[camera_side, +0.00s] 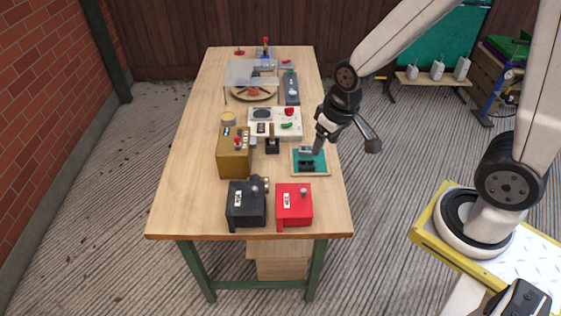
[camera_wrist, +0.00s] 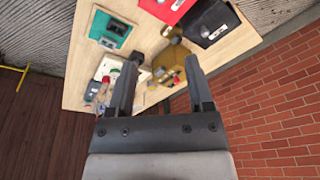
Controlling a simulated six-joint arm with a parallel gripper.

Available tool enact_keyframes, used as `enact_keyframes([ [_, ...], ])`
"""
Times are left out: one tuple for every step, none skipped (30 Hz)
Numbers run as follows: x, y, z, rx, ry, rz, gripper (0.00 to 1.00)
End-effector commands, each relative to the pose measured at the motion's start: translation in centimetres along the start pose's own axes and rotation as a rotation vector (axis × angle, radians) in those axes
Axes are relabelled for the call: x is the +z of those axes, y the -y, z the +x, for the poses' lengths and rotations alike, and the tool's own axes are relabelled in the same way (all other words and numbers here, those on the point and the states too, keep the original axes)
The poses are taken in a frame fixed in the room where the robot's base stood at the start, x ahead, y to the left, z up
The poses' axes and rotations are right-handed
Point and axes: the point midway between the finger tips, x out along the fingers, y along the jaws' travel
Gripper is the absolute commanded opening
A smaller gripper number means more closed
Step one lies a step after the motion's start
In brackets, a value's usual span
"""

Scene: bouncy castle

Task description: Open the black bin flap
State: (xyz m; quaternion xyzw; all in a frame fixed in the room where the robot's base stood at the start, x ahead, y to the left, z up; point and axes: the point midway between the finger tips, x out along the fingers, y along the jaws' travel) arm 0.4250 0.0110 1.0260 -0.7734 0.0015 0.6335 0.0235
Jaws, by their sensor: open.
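The black bin (camera_side: 246,205) stands at the near end of the wooden table, with a small white label on its top. In the wrist view it shows at the upper right (camera_wrist: 213,24), beyond my fingers. Its flap looks closed, but the flap's edges are too small to make out. My gripper (camera_side: 345,147) is open and empty above the table's right side, over the area of the green panel and well apart from the bin. In the wrist view my two fingers (camera_wrist: 163,60) are spread, with nothing between them but the table and objects beyond.
A red bin (camera_side: 294,206) stands close on the black bin's right. A brass-coloured box (camera_side: 234,158) stands behind the black bin. A green panel in a wooden frame (camera_side: 310,170) lies behind the red bin. A cream panel (camera_side: 289,122) lies farther back. Room above the bins is clear.

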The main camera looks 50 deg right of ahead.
Motion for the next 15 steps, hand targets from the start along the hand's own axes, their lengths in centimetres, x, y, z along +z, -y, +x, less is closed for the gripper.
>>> enact_keyframes([
  [-0.8,0.4,0.6,-0.007,0.013,0.009,0.66],
  [-1.3,0.6,0.9,-0.012,0.018,0.016,0.66],
  [-2.0,0.9,1.4,-0.018,0.027,0.024,0.66],
  [-2.5,1.2,1.8,-0.023,0.034,0.031,0.66],
  [-3.0,1.5,2.2,-0.028,0.04,0.037,0.66],
  [-3.6,1.9,2.8,-0.035,0.05,0.047,0.66],
  [-4.1,2.1,3.2,-0.041,0.056,0.054,0.66],
  [-4.6,2.4,3.6,-0.046,0.062,0.061,0.66],
  [-5.2,2.8,4.2,-0.053,0.071,0.071,0.66],
  [-5.6,3.1,4.7,-0.058,0.078,0.077,0.66],
  [-6.1,3.4,5.2,-0.063,0.085,0.083,0.66],
  [-6.6,3.9,5.8,-0.071,0.094,0.092,0.66],
  [-7.0,4.2,6.3,-0.076,0.1,0.099,0.66],
  [-7.4,4.5,6.8,-0.081,0.107,0.107,0.66],
  [-7.9,4.9,7.6,-0.088,0.116,0.115,0.66],
])
